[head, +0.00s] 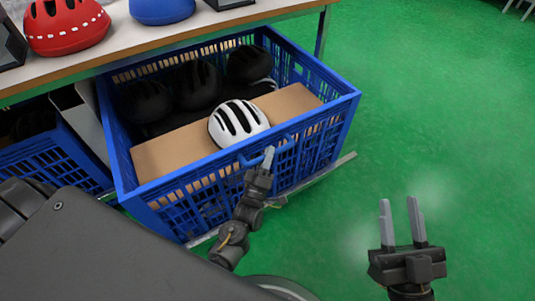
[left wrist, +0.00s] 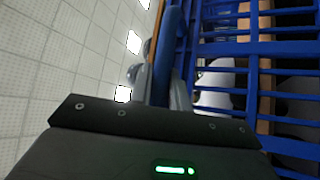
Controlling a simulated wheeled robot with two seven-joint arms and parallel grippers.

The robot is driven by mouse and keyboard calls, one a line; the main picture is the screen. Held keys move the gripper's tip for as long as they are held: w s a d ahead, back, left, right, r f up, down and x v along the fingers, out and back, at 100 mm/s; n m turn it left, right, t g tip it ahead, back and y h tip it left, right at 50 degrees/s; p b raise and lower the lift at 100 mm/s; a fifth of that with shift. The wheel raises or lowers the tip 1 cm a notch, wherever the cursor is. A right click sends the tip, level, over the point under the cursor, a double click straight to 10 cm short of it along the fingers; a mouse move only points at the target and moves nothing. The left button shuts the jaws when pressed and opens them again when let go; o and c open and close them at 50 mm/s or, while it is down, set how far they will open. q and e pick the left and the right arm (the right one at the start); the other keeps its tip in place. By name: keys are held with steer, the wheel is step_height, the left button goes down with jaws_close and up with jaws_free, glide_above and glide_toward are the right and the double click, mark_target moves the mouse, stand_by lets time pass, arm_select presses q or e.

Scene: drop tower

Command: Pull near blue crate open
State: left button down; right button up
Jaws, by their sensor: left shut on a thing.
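The near blue crate (head: 327,151) stands partly out from under the table in the head view. It holds a white helmet (head: 238,122) on a cardboard piece (head: 295,101), with several dark helmets (head: 197,84) behind. My left gripper (head: 268,158) is at the crate's front and shut on its blue handle (head: 250,160). In the left wrist view the blue bars of the crate (left wrist: 225,50) fill the right side, and the handle (left wrist: 168,55) runs between the finger parts. My right gripper (head: 402,222) is open and empty over the green floor, right of the crate.
The table (head: 130,54) above carries a red helmet (head: 67,25) and a blue helmet (head: 162,10). Another blue crate (head: 58,160) stands at the left under the table. A pale rail (head: 318,177) lies by the crate's base. The green floor (head: 440,120) is clear at right.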

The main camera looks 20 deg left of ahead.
arm_select(q)
steer(key=c, duration=1.3)
jaws_free()
steer(key=v, duration=1)
steer(key=shift+s+f+p, duration=0.15)
steer(key=shift+s+p, duration=0.2)
arm_select(e)
steer(key=shift+a+f+g, duration=0.35)
steer(key=shift+f+g, duration=0.25)
steer(key=shift+r, duration=0.2)
